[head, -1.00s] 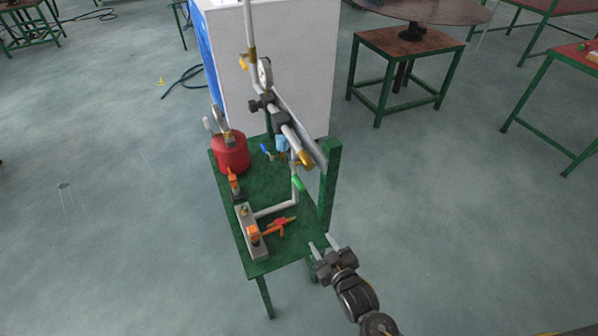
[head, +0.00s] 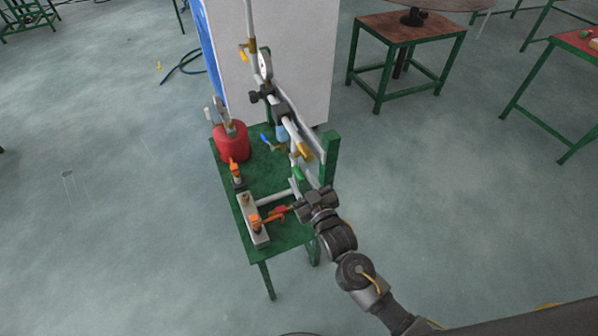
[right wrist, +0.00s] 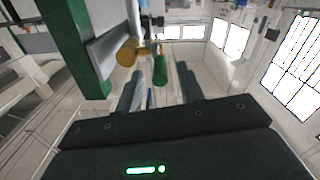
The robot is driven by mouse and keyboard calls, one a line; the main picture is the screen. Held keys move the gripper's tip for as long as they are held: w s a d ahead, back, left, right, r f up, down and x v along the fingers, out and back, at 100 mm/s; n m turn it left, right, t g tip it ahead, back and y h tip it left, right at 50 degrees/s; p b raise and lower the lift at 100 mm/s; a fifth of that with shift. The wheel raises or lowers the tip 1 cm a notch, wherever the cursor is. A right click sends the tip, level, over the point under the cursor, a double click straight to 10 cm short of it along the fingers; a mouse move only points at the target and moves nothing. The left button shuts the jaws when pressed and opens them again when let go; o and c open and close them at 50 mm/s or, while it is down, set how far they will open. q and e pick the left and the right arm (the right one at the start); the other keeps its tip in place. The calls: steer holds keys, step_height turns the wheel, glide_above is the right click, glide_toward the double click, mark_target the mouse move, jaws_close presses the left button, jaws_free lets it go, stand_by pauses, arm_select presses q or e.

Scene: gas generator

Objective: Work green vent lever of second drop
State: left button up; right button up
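The green vent lever (head: 298,174) hangs on the white pipework above the right side of the green table, near its post. In the right wrist view the lever (right wrist: 160,70) shows upright, in line with the gap between my fingers and near their tips. My right gripper (head: 308,191) is just below the lever in the head view. Its two fingers (right wrist: 161,85) are apart in the right wrist view, with nothing clamped between them. Whether a finger touches the lever I cannot tell. My left gripper is in neither view.
A yellow-capped fitting (head: 304,151) sits just above the lever, and also shows in the right wrist view (right wrist: 126,55). The green post (head: 329,160) stands close beside it. A red canister (head: 231,142) and orange-handled valves (head: 256,221) are on the table.

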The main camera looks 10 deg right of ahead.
mark_target(296, 169)
steer(key=shift+x, duration=1.35)
steer(key=shift+c, duration=0.4)
jaws_close()
